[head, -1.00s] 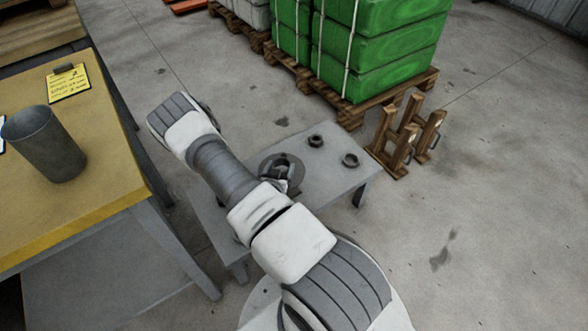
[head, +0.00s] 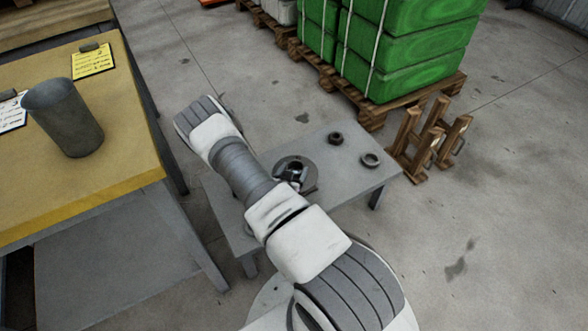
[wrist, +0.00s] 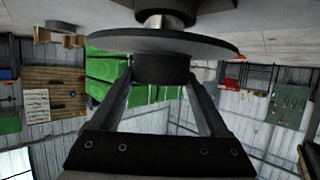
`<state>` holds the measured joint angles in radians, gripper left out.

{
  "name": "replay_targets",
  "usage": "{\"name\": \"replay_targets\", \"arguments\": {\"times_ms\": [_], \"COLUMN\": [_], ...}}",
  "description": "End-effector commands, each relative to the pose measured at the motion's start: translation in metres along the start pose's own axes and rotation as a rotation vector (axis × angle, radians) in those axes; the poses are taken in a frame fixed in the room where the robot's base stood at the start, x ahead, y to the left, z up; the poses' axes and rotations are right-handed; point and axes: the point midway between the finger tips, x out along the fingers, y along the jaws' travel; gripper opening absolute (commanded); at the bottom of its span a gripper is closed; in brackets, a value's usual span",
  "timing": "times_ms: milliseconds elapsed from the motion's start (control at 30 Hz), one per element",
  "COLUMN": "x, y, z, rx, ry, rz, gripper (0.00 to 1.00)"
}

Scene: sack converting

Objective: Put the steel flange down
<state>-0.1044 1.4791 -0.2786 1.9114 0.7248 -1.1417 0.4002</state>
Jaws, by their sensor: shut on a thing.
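The steel flange (wrist: 205,42) is a grey disc with a dark hub, seen nearly edge-on in the wrist view. My gripper (wrist: 161,72) is shut on the hub, one finger on each side. A shiny metal neck and a dark shape lie on the disc's other side. In the head view the flange (head: 311,182) is over the low grey table (head: 338,184), with my gripper (head: 291,178) at its middle, partly hidden by my arm. I cannot tell whether the flange touches anything beneath it.
A dark nut-like part (head: 336,138) and a grey ring (head: 370,159) lie on the low table. Wooden stands (head: 430,140) and a pallet of green sacks (head: 410,50) are beyond. A yellow-topped bench (head: 110,165) with a grey cup (head: 65,120) is at left.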

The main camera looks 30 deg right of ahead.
Motion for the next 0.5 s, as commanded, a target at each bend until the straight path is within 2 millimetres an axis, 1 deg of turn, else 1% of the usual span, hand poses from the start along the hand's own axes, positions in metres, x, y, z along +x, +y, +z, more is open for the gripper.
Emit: {"name": "replay_targets", "arguments": {"times_ms": [33, 500], "x": [0.0012, 0.0047], "y": [-0.0002, -0.0002], "z": [-0.0019, 0.0062], "rx": [0.001, 0.002], "ry": [0.008, 0.008], "rz": [0.000, 0.000], "gripper": [0.00, 0.00]}}
